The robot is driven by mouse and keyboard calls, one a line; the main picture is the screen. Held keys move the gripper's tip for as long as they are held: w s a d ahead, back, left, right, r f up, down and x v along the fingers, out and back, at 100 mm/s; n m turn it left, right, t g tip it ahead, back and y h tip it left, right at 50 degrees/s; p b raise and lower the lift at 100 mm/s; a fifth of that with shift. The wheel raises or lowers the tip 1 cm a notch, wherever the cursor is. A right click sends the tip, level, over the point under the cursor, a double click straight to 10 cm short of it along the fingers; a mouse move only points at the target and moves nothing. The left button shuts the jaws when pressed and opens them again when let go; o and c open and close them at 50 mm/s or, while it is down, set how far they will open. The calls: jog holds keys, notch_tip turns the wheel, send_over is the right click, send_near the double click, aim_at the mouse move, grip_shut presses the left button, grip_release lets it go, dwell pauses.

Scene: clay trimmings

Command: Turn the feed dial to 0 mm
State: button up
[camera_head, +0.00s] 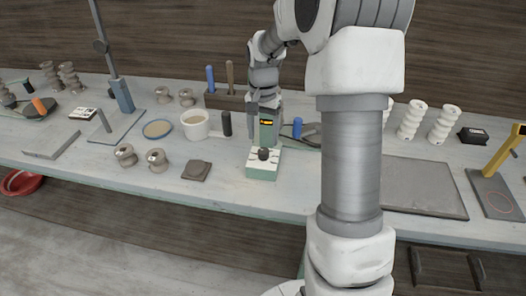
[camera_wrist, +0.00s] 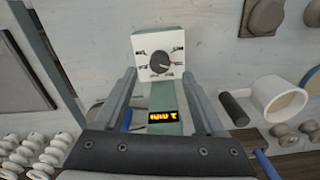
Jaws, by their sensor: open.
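The feed dial is a dark round knob (camera_head: 263,154) on the white scale plate of a pale green device (camera_head: 262,173). In the wrist view the dial (camera_wrist: 160,62) shows beyond my fingertips, with several dark marks around it. Its exact pointer direction is hard to tell. A black display with orange characters (camera_wrist: 163,116) sits on the device's green upright. It is upside down in the wrist view and looks like 2 mm, though small. My gripper (camera_wrist: 161,77) is open and empty. Its fingers are spread to either side of the upright in view, apart from the knob.
A white tub (camera_wrist: 278,98) with a dark handle stands beside the device. A tool rack (camera_head: 228,100) is behind it. A dark square block (camera_head: 196,170) lies left of the device. Clay spools (camera_head: 126,155) and a grey board (camera_head: 415,187) share the bench. The bench's front edge is close.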

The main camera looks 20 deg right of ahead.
aim_at(263, 151)
notch_tip(263, 151, down, 6)
jog(key=shift+f, duration=0.15)
jog(key=shift+c, duration=0.2)
grip_shut()
